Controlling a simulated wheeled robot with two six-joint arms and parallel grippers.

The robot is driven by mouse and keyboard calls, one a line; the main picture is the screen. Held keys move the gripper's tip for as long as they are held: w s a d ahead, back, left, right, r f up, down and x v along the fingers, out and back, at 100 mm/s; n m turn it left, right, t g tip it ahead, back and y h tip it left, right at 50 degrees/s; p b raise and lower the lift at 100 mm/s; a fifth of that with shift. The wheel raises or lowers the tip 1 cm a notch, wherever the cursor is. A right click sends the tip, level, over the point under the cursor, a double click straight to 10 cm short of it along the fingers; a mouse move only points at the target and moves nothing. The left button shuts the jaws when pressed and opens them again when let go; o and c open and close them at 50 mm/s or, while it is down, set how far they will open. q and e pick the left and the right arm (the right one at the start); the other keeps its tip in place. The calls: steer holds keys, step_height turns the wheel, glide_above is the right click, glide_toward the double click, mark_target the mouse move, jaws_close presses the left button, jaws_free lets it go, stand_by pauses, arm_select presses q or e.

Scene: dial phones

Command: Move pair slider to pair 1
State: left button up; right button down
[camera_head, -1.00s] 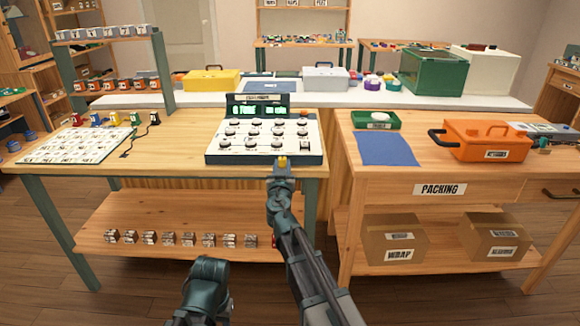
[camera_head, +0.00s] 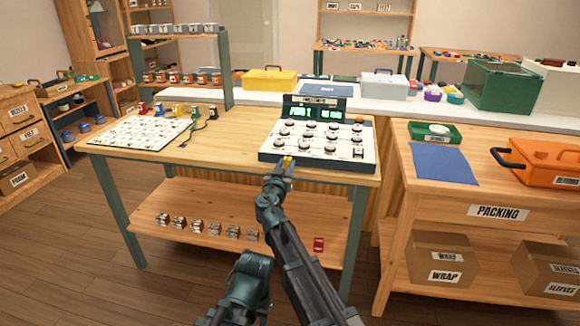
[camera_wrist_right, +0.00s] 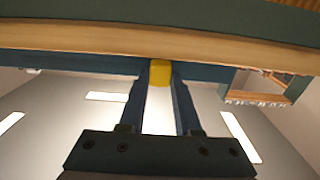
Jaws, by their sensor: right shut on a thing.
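The console (camera_head: 365,160) is a white panel with a dark frame, several black-topped knobs and a raised green-lit display (camera_head: 315,113). It stands on the right part of the wooden workbench. The display text is too small to read surely. The yellow slider knob (camera_head: 288,159) is at the console's front edge, left of its middle. My right gripper (camera_head: 286,164) is shut on this knob. In the right wrist view the yellow knob (camera_wrist_right: 160,72) sits between the two fingertips. My left gripper's fingers are not visible; only a dark rounded part of my arm shows at the bottom.
A white card sheet (camera_head: 140,131) and several small coloured pieces lie on the left of the workbench (camera_head: 225,150). A packing table (camera_head: 400,165) with a blue mat (camera_head: 443,165) and an orange toolbox (camera_head: 545,165) stands to the right. Small boxes line the lower shelf.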

steer(key=shift+a, duration=0.25)
steer(key=c, duration=0.6)
jaws_free()
steer(key=shift+w, duration=0.1)
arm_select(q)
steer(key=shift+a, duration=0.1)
